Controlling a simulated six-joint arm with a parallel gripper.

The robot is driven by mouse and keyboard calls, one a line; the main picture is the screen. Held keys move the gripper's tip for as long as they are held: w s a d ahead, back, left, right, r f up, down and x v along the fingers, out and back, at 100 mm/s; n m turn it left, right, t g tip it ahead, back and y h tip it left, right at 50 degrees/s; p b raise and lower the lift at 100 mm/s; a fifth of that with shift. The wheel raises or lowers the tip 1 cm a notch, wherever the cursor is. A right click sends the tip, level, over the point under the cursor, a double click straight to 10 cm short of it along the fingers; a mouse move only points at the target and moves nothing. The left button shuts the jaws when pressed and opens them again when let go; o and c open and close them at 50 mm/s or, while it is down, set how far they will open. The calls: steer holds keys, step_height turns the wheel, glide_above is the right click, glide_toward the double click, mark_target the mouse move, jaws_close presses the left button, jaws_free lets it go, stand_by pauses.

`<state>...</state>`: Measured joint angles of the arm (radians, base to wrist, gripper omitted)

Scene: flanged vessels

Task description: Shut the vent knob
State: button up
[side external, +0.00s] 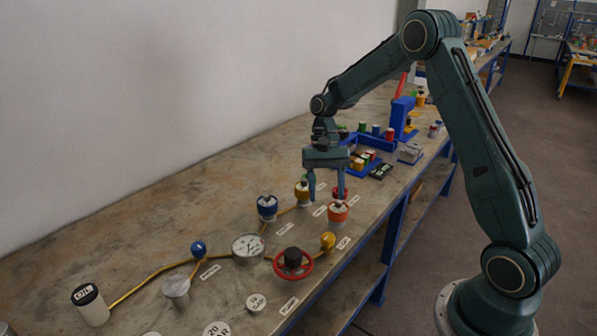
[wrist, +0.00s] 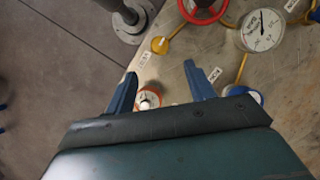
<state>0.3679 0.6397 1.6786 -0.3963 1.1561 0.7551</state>
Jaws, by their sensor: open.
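My gripper (side external: 326,192) points down, open, over this group, close to the red and orange knobs.
A red handwheel (side external: 293,262), a round gauge (side external: 248,247), a yellow knob (side external: 328,240) and a small blue knob (side external: 198,248) join along yellow pipes. A blue stand (side external: 402,116) with small cans is behind. The bench's left side by the wall is clear.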

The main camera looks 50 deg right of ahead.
mark_target(328, 235)
steer(key=x, duration=1.1)
steer(key=c, duration=1)
